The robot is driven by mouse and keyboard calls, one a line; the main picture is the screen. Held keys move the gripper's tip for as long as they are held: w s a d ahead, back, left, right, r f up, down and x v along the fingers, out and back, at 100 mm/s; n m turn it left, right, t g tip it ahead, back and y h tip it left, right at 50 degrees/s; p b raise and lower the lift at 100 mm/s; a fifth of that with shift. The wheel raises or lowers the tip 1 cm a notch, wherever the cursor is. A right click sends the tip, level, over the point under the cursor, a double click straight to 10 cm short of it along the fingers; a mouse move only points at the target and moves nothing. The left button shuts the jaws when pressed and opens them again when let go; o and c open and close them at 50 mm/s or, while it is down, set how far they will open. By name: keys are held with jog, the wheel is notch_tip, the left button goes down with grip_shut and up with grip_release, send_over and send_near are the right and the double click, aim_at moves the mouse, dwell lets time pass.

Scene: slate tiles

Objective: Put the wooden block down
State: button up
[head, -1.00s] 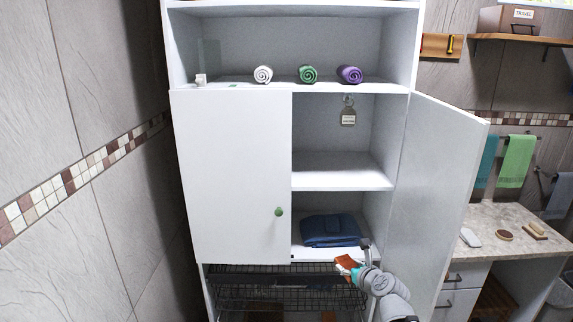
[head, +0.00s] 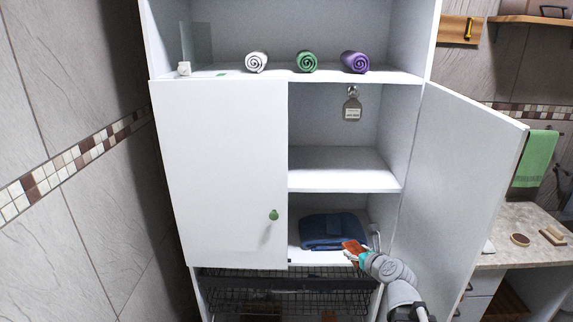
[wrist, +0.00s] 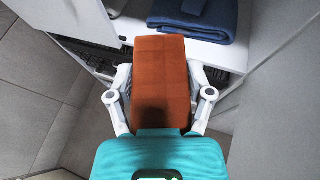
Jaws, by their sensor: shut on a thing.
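The wooden block (wrist: 161,75) is reddish-brown and oblong. In the wrist view it lies between the two fingers of my gripper (wrist: 160,92), which is shut on it. In the head view the block (head: 353,247) shows small at the end of my gripper (head: 357,255), at the front of the cabinet's lower right compartment. A folded dark blue towel (head: 333,231) lies on that compartment's floor, just beyond the block; it also shows in the wrist view (wrist: 195,17). Whether the block touches anything besides my gripper cannot be told.
The right cabinet door (head: 465,180) stands open beside my arm; the left door (head: 215,175) is shut. The middle shelf (head: 340,172) is bare. Rolled towels, including a green one (head: 306,62), stand on the upper shelf. Wire baskets (head: 280,285) are below.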

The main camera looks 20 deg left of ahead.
jog(key=shift+a, duration=0.2)
jog(key=shift+r, duration=0.15)
jog(key=shift+w+r+p, duration=0.35)
jog(key=shift+r+p, duration=0.25)
jog(key=shift+p, duration=0.15)
jog(key=w+r+p, duration=0.7)
jog(key=r+p, duration=0.5)
jog(key=w+r+p, duration=0.8)
jog(key=r+p, duration=0.4)
jog(key=shift+n+y, duration=0.3)
jog(key=shift+w, duration=0.15)
jog(key=f+b+x, duration=0.1)
jog(key=b+x, duration=0.1)
jog(key=x, duration=0.2)
jog(key=f+b+x, duration=0.1)
jog(key=b+x, duration=0.2)
jog(key=x, duration=0.2)
jog(key=d+f+b+x, duration=0.1)
jog(key=b+x, duration=0.2)
jog(key=x, duration=0.2)
jog(key=shift+s, duration=0.4)
jog(key=shift+w+a+f+b, duration=0.35)
jog(key=shift+w+f+b, duration=0.15)
jog(key=shift+f, duration=0.1)
